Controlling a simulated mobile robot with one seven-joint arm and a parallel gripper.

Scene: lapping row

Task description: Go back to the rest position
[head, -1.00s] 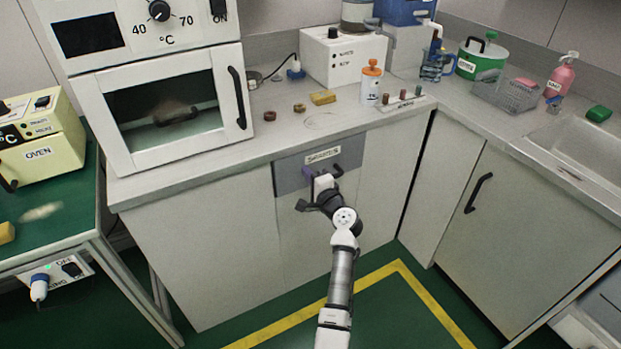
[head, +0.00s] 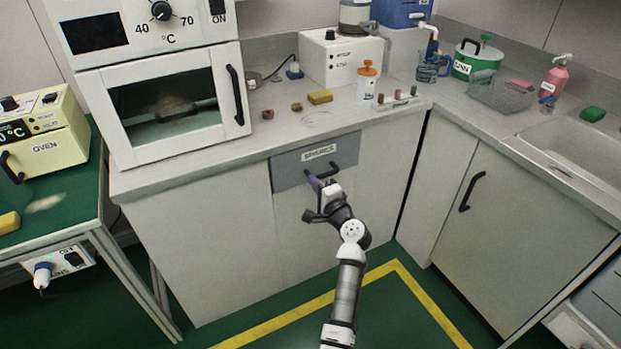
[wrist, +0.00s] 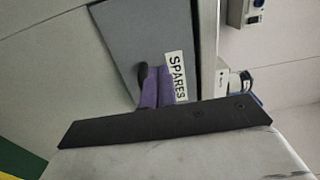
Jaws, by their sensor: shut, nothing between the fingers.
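My gripper (head: 318,184) has purple fingers and is in front of the grey drawer (head: 292,170) labelled SPARES, close to its dark handle. It is shut, with nothing held. In the wrist view the purple fingers (wrist: 156,88) are together, beside the SPARES label (wrist: 177,77) and over the dark handle's end. I cannot tell whether the fingers touch the handle. The drawer front looks flush with the cabinet. My arm reaches up to it from the lower middle of the head view.
The bench top above carries a white oven (head: 165,105), an orange-capped bottle (head: 367,82), a yellow sponge (head: 320,97) and a wire basket (head: 503,92). A cabinet door with a handle (head: 472,191) stands at right. The green floor (head: 385,300) with yellow tape is clear.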

